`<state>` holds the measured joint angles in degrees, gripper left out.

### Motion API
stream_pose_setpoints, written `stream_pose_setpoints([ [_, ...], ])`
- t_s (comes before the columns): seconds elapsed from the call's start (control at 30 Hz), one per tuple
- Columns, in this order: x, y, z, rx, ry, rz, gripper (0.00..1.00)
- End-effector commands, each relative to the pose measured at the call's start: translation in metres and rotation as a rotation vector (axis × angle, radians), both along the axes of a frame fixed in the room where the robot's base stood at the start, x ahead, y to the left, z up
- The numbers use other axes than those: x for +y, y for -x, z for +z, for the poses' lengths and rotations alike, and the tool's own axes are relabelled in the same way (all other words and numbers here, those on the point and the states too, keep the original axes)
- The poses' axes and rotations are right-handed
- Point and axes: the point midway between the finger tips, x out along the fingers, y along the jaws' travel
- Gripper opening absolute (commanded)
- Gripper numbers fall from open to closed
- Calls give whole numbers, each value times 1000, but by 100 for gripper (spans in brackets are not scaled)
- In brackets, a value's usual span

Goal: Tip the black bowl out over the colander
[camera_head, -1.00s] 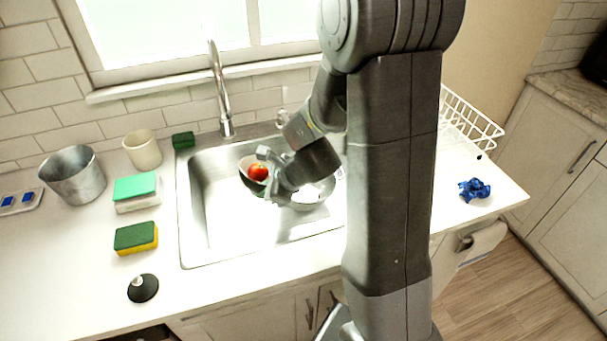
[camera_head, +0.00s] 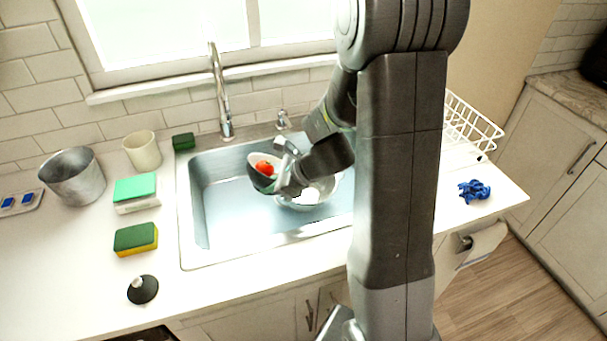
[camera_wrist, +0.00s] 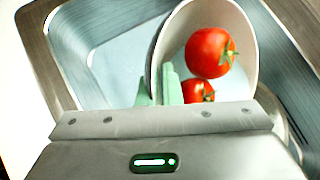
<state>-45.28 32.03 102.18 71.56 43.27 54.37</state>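The black bowl (camera_head: 260,180) is dark outside and pale inside, and hangs over the sink, leaning slightly. It holds red tomatoes (camera_wrist: 208,52); two show in the wrist view and one shows in the head view (camera_head: 264,168). My gripper (camera_head: 279,178) is shut on the bowl's rim; in the wrist view its pale green fingers (camera_wrist: 165,88) straddle the bowl wall (camera_wrist: 172,45). The colander (camera_head: 318,196) is the round metallic vessel in the sink, just right of the bowl and partly hidden by my gripper and arm. Something white lies inside it.
The sink (camera_head: 215,215) has free room at its left and front. A faucet (camera_head: 220,95) stands behind it. Sponges (camera_head: 136,238), a beige cup (camera_head: 142,150) and a metal pot (camera_head: 73,175) stand on the left counter. A white dish rack (camera_head: 470,125) is at right.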

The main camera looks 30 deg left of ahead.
Motion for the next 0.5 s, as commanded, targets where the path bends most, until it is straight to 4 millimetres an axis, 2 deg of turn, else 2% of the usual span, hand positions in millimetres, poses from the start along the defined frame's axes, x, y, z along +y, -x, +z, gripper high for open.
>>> stream_pose_setpoints([
  [0.5, -1, -5, 5, 33, -14, 0, 0],
])
